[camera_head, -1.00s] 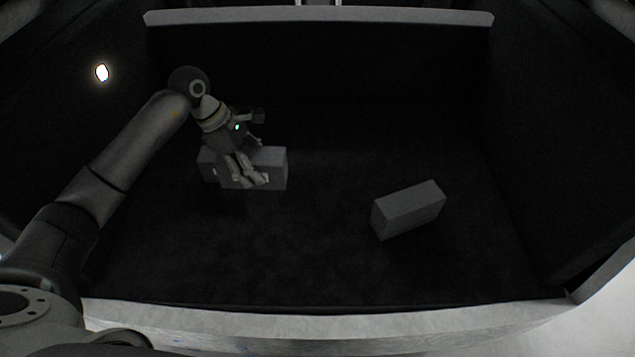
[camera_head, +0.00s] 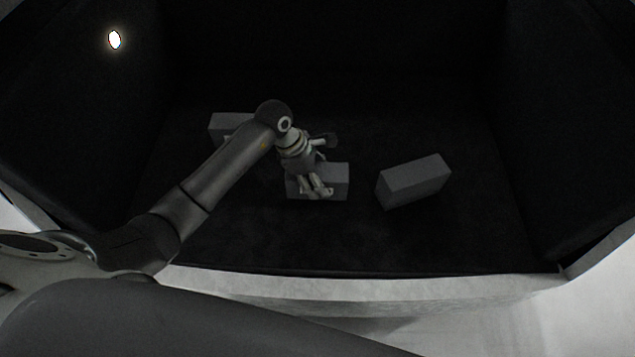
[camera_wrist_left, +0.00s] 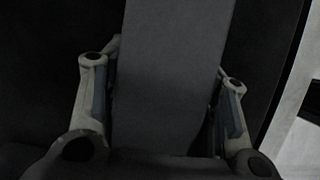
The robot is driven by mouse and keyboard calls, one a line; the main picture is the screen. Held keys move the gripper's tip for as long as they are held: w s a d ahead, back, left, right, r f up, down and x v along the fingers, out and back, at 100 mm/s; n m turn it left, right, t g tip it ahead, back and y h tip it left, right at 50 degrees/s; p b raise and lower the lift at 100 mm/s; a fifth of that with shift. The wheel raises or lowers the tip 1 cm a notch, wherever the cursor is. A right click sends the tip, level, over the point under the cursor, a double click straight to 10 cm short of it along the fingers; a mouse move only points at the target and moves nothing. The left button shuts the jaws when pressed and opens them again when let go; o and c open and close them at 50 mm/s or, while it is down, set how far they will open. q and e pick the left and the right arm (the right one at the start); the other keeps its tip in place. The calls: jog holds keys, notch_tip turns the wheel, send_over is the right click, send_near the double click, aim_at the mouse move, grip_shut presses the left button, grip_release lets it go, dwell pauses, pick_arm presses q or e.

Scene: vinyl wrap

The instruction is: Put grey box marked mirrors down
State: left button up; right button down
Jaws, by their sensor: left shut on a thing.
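My left gripper (camera_head: 318,188) is shut on a grey box (camera_head: 337,180) in the middle of the dark bin in the head view. In the left wrist view, the fingers (camera_wrist_left: 165,75) lie on either side of the grey box (camera_wrist_left: 170,60), which fills the space between them. No marking can be read on it. I cannot tell whether its underside touches the bin floor. My right gripper is not in view.
A second grey box (camera_head: 413,181) lies angled on the floor to the right of the held one. A third grey box (camera_head: 229,124) is at the back left, partly hidden by my left arm. The dark floor (camera_head: 440,238) is bare at the front right.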

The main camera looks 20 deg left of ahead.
pick_arm(q)
jog(key=shift+f, duration=1.4)
jog(key=o, duration=1.2)
jog(key=shift+f, duration=0.1)
jog(key=shift+o, duration=0.2)
jog(key=v, duration=1.2)
